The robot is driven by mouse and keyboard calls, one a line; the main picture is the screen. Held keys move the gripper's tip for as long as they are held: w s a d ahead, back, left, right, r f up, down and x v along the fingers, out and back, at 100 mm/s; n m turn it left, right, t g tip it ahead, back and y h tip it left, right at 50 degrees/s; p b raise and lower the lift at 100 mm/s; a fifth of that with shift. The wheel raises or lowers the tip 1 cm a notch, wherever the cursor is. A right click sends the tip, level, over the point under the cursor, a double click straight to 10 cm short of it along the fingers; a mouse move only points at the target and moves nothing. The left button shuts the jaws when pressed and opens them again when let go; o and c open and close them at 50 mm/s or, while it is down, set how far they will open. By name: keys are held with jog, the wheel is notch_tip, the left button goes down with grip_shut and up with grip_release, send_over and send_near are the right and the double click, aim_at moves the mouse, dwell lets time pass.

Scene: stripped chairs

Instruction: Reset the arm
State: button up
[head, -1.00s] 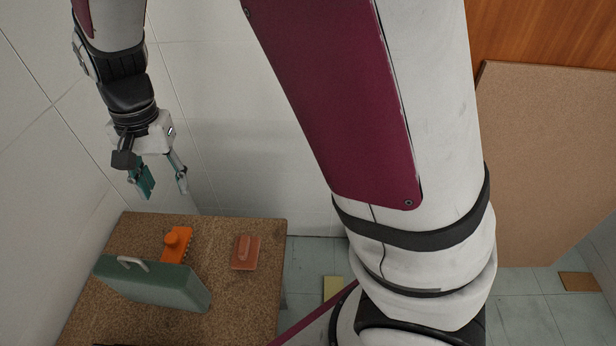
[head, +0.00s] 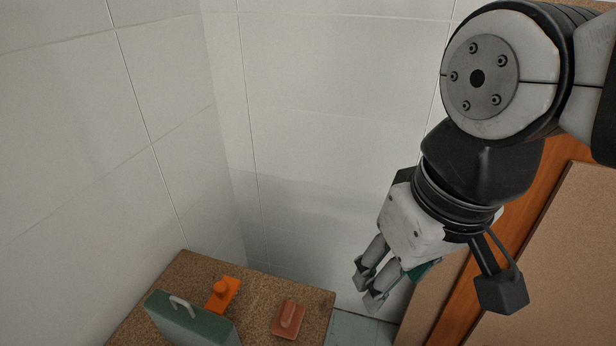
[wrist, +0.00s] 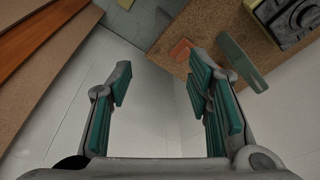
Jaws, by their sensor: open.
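My gripper (head: 367,287) hangs at the right of the head view, above and to the right of the cork-topped table (head: 255,303). It is open and empty. In the wrist view its two green-padded fingers (wrist: 160,90) stand wide apart with nothing between them. The arm's wrist and last links show above it in the head view.
On the table stand a green case with a pale handle (head: 190,325), an orange brush-like tool (head: 222,293) and a reddish-brown block (head: 288,319). White tiled walls (head: 330,130) close in behind. Brown boards (head: 540,270) lean at the right. Some floor (head: 360,328) shows beside the table.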

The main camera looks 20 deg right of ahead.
jog(key=shift+s, duration=0.2)
notch_tip(320, 180, up, 10)
jog(key=t+p, duration=0.2)
jog(key=p, duration=0.7)
jog(key=shift+d+r, duration=0.2)
jog(key=shift+r, duration=0.05)
